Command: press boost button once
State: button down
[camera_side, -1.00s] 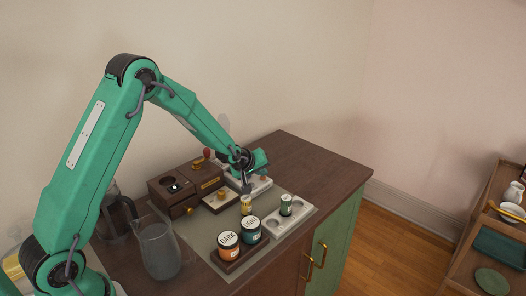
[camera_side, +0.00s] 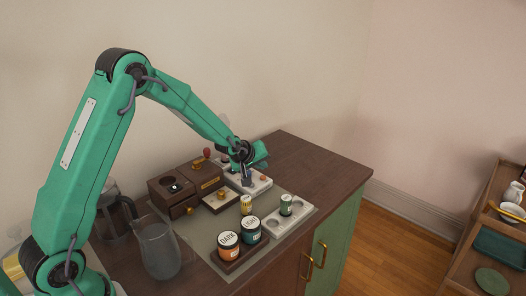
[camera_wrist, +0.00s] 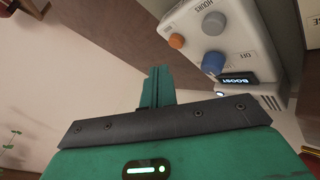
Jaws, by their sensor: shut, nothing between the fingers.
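The boost button is likely the round blue button (camera_wrist: 213,63) in the wrist view, beside a dark strip (camera_wrist: 237,79) with BOOST in bright letters. It sits on a white control panel (camera_wrist: 238,45), which also shows in the side view (camera_side: 262,187). My gripper (camera_wrist: 160,72) is shut and empty, its fingertips to the left of the blue button in the wrist view. In the side view my gripper (camera_side: 247,184) points down over the panel, and the blue button cannot be made out there. I cannot tell whether the fingertips touch the panel.
An orange button (camera_wrist: 176,41) and a grey HOURS knob (camera_wrist: 213,22) share the panel. Nearby stand a wooden box (camera_side: 171,189), a glass pitcher (camera_side: 158,250), DARK (camera_side: 228,243) and LIGHT (camera_side: 250,228) jars and a white tray (camera_side: 273,228). The cabinet's back right top is clear.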

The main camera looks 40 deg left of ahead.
aim_at(261, 181)
notch_tip(261, 181, up, 4)
jog(key=shift+f, duration=0.2)
dwell(1.2)
jog(key=s+d+r+m+g, duration=0.1)
jog(key=s+d+r+m, duration=0.2)
jog(key=s+r, duration=0.5)
jog(key=s+d+r+m+g, duration=0.1)
jog(key=s+d+r+m, duration=0.2)
jog(key=s+r, duration=0.45)
jog(key=s+d+f+m+g+h, duration=0.1)
jog(key=s+m, duration=0.4)
jog(key=s, duration=1.6)
jog(key=shift+d+g, duration=0.3)
jog(key=shift+d, duration=0.4)
